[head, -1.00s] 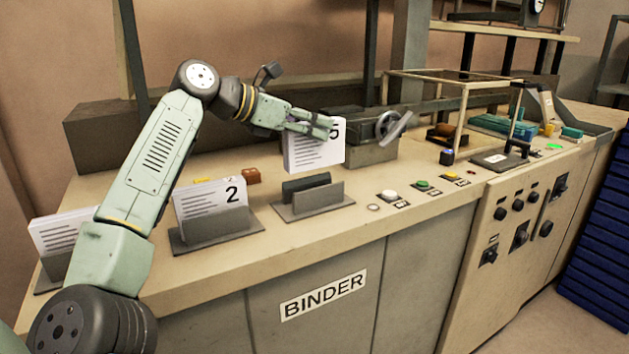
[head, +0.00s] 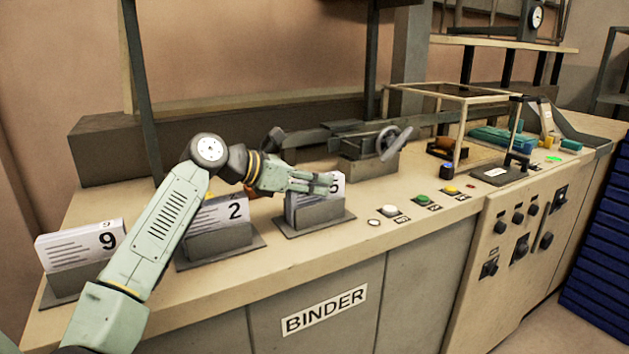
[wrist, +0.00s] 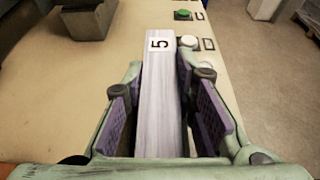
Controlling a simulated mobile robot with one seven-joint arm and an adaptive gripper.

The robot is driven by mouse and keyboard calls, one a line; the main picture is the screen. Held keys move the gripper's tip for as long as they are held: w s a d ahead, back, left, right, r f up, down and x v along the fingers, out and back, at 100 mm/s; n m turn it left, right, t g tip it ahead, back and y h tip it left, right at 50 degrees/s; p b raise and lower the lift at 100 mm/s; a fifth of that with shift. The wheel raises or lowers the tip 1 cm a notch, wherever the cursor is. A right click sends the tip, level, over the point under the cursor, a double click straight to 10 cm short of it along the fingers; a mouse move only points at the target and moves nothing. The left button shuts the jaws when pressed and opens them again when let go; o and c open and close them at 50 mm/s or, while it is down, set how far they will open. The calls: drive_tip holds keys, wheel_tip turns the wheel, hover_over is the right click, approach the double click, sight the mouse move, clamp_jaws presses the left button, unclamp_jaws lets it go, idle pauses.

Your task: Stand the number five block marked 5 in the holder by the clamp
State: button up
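The number five block (head: 338,187) is a white stack of sheets with a 5 at its upper right. It stands upright in the grey holder (head: 318,213) by the clamp (head: 372,165); its lower part is behind the holder's front plate. My gripper (head: 322,183) reaches in from the left, with fingers on the front and back of the block near its top. In the wrist view the block (wrist: 160,90) runs between the purple finger pads, whose tips lie close against its sides. The fingers look shut on it, as before.
Blocks marked 2 (head: 222,212) and 9 (head: 80,243) stand in holders to the left, behind or beside my arm. Several buttons (head: 390,210) line the counter edge to the right. The clamp's handle sticks out behind the holder.

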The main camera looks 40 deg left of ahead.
drive_tip(key=o, duration=0.4)
drive_tip(key=shift+o, duration=0.2)
drive_tip(key=shift+r, duration=0.1)
drive_tip(key=shift+s+r, duration=0.1)
drive_tip(key=b+v, duration=0.3)
drive_tip(key=v, duration=0.9)
drive_tip(key=shift+b, duration=0.3)
drive_tip(key=shift+a, duration=0.1)
